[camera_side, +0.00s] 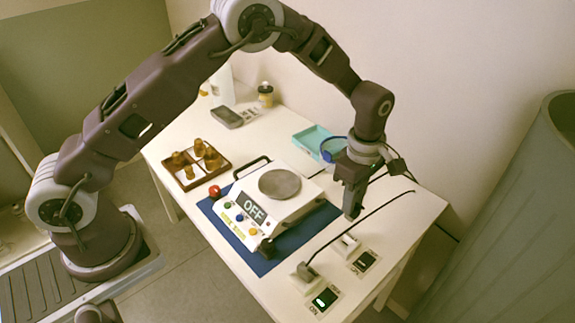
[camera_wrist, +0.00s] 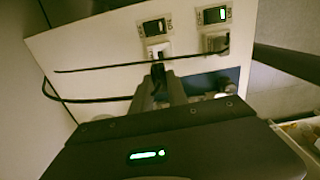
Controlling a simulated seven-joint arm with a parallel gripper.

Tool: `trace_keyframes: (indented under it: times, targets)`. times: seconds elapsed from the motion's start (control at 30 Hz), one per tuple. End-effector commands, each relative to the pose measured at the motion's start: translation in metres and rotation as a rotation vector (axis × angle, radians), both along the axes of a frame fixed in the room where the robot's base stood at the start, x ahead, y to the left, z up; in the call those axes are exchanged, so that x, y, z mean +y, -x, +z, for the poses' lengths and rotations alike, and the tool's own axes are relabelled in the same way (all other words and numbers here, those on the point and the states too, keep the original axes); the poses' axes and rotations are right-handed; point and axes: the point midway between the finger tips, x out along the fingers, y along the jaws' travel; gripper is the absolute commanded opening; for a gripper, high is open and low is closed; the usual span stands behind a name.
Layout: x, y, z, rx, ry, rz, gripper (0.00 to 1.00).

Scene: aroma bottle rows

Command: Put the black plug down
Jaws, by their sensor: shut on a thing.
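My gripper (camera_side: 351,208) points down above the table, right of the white hot plate (camera_side: 265,207). In the wrist view my gripper (camera_wrist: 160,88) is shut on the black plug (camera_wrist: 158,74), which shows between the fingertips with a black cable trailing left. In the side view the plug is hard to tell from the dark fingers. It looks apart from the sockets; whether it touches the table I cannot tell. The nearer-to-gripper white socket (camera_side: 346,244) looks empty. The other socket (camera_side: 303,283) holds a dark grey plug with a black cable.
A switch (camera_side: 324,299) glows green beside the occupied socket; the other switch (camera_side: 365,262) is dark. The hot plate's display (camera_side: 254,209) reads OFF, on a blue mat (camera_side: 232,238). A bottle tray (camera_side: 196,164) and teal tray (camera_side: 313,138) stand behind. A loose cable (camera_side: 362,221) crosses the table's right part.

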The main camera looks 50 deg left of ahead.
Motion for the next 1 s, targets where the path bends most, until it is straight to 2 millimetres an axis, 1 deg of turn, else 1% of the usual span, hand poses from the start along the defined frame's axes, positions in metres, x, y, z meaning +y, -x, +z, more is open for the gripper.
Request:
trace_keyframes:
  times: [0.07, 0.17, 0.2, 0.27, 0.3, 0.37, 0.4, 0.47, 0.5, 0.57, 0.6, 0.7, 0.8, 0.83, 0.93, 0.97, 1.0]
  targets:
    - [0.017, -0.008, -0.001, 0.003, -0.003, 0.069, 0.0]
    - [0.052, -0.022, -0.003, 0.007, -0.005, 0.209, 0.0]
    - [0.069, -0.027, -0.003, 0.009, -0.007, 0.275, 0.0]
    - [0.097, -0.035, -0.004, 0.012, -0.008, 0.383, 0.0]
    - [0.117, -0.04, -0.005, 0.014, -0.009, 0.462, 0.0]
    - [0.151, -0.046, -0.006, 0.015, -0.009, 0.588, 0.0]
    - [0.175, -0.049, -0.006, 0.017, -0.01, 0.679, 0.0]
    - [0.215, -0.052, -0.007, 0.016, -0.011, 0.824, 0.0]
    - [0.242, -0.051, -0.006, 0.017, -0.01, 0.922, 0.0]
    - [0.282, -0.049, -0.006, 0.014, -0.009, 1.067, 0.0]
    - [0.306, -0.046, -0.006, 0.014, -0.008, 1.156, 0.0]
    - [0.356, -0.037, -0.005, 0.008, -0.006, 1.338, 0.0]
    - [0.39, -0.028, -0.004, 0.003, -0.003, 1.461, 0.0]
    - [0.397, -0.026, -0.004, 0.001, -0.002, 1.486, 0.0]
    - [0.41, -0.021, -0.006, 0.0, 0.0, 1.539, 0.0]
    - [0.412, -0.02, -0.011, 0.001, 0.0, 1.546, 0.0]
    - [0.413, -0.019, -0.02, 0.004, -0.001, 1.552, 0.0]
